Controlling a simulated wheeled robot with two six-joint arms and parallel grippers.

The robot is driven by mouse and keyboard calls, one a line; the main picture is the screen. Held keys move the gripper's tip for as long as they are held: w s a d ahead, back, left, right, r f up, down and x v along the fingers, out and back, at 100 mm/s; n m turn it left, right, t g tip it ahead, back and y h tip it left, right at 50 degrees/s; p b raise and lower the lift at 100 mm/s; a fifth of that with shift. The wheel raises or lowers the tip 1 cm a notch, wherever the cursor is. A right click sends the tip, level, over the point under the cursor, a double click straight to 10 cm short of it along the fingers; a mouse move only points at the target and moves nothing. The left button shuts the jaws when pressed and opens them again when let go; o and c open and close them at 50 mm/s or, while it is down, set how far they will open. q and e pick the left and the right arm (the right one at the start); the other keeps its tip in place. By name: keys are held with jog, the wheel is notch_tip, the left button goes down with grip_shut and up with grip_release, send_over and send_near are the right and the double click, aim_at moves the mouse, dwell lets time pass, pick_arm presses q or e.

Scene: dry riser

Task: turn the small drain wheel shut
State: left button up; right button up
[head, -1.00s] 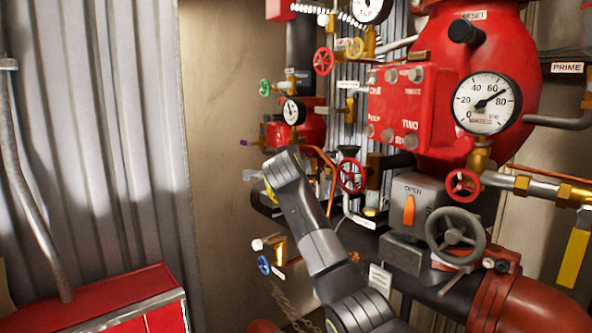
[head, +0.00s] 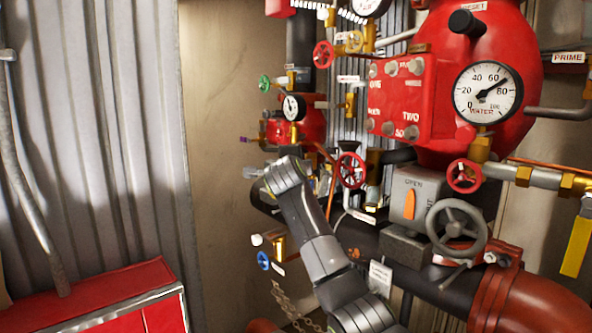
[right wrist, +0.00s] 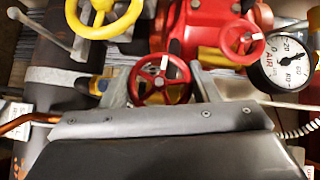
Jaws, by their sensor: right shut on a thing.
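A small red spoked handwheel (right wrist: 160,80) sits between the fingers of my right gripper (right wrist: 160,88) in the right wrist view. The grey fingers are closed on its two sides. A pale pointer mark shows at its top. In the head view my right arm reaches up from the bottom to the pipework, and its forearm and wrist hide the fingers and the held wheel. I cannot read a label on the held wheel. My left gripper is not in view.
A yellow wheel (right wrist: 104,14), another red wheel (right wrist: 243,40) and an air gauge (right wrist: 285,62) crowd the held wheel. In the head view a red wheel (head: 351,170), a blue wheel (head: 263,261) and a large grey wheel (head: 457,232) stand near my arm.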

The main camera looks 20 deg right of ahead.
jog(key=m+t+b, duration=0.2)
jog(key=shift+f+m+h+b, duration=0.25)
jog(key=shift+m+h+b, duration=0.05)
jog(key=shift+h+b, duration=0.1)
jog(key=shift+r+m+t+h+b, duration=0.1)
jog(key=shift+m+t+h+b, duration=0.3)
jog(key=shift+m+t+b, duration=0.15)
jog(key=o, duration=0.7)
jog(key=shift+r, duration=0.1)
jog(key=p+v, duration=0.1)
jog(key=v, duration=1.6)
jog(key=shift+s+a, duration=0.15)
